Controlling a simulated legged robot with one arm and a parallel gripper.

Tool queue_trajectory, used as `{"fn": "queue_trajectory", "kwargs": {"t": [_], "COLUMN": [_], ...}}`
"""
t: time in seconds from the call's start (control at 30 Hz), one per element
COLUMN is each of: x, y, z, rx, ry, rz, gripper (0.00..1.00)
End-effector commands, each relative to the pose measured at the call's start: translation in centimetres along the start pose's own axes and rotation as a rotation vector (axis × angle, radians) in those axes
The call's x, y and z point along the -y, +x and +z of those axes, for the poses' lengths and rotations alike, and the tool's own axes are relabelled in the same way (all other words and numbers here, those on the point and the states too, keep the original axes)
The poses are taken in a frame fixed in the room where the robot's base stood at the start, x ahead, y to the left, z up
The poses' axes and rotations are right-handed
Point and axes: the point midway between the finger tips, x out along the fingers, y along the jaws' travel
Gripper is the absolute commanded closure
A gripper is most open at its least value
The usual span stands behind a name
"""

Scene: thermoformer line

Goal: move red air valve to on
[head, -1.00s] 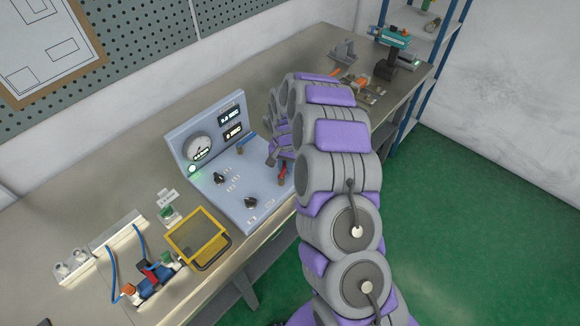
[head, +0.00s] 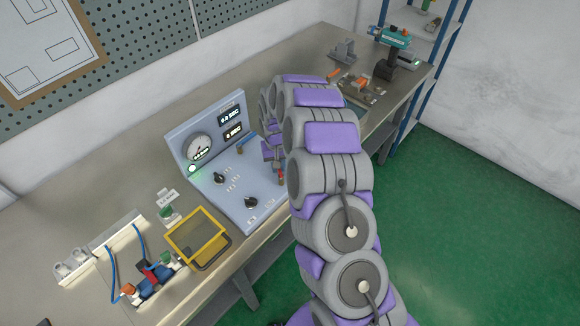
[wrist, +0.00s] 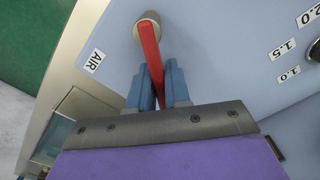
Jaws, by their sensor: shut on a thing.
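The red air valve (wrist: 150,48) is a red lever on a round metal pivot, beside an AIR label (wrist: 95,61) on the grey-blue control panel (head: 248,211). In the head view the red lever (head: 280,175) shows small near the panel's right side. My gripper (wrist: 160,88) is shut on the red lever, with its blue fingers on either side of the lever's lower part in the wrist view. The lever's free end is hidden between the fingers and my gripper body. In the head view my arm hides the area just right of the panel.
The panel carries black knobs (head: 251,202), a gauge (head: 198,147) and two displays. A yellow-framed guard (head: 195,236) stands at the panel's left. A valve with blue hoses (head: 150,277) lies further left. Green floor is open on the right.

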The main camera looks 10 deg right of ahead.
Motion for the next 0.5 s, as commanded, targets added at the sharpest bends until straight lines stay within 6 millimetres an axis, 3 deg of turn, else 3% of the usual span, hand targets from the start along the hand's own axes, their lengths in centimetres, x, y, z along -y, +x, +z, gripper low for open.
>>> {"fn": "queue_trajectory", "kwargs": {"t": [0.2,0.5], "x": [0.2,1.6], "y": [0.1,0.1], "z": [0.1,0.4], "rx": [0.002,0.002], "ry": [-0.015,-0.292], "rz": [-0.001,-0.002], "gripper": [1.0,1.0]}}
